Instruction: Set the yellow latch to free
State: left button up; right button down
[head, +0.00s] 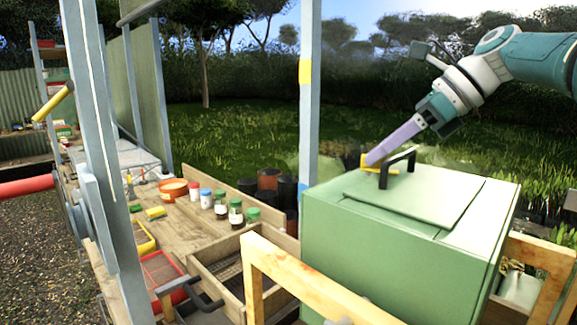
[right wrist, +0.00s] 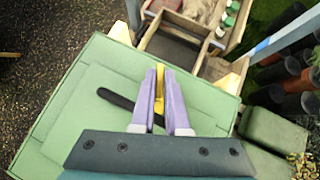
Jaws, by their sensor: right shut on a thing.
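The yellow latch (head: 366,161) is a small yellow piece on top of the green box (head: 400,255), beside the black handle (head: 398,163) of its lid. In the right wrist view the latch (right wrist: 160,88) stands between the two lavender fingers. My right gripper (head: 374,157) reaches down from the upper right and is shut on the latch. The fingers (right wrist: 161,80) hide part of the latch and of the black handle (right wrist: 115,99). My left gripper is in neither view.
A wooden bench (head: 192,225) with jars (head: 221,205) and an open drawer (head: 222,268) stands left of the box. A pale wooden frame (head: 254,283) is close in front. A grey post (head: 308,90) rises behind the box. Dark pots (right wrist: 293,92) stand beyond it.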

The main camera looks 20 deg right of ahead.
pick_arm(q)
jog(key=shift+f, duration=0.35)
pick_arm(e)
jog(key=shift+s+d, duration=0.1)
jog(key=c, duration=0.9)
grip_release()
jog(key=shift+r, duration=0.15)
jog(key=shift+s+d+r, duration=0.15)
jog(key=shift+r, duration=0.05)
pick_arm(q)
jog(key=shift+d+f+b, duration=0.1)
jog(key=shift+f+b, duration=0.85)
pick_arm(e)
jog(key=v, duration=0.9)
jog(key=shift+s+d, duration=0.1)
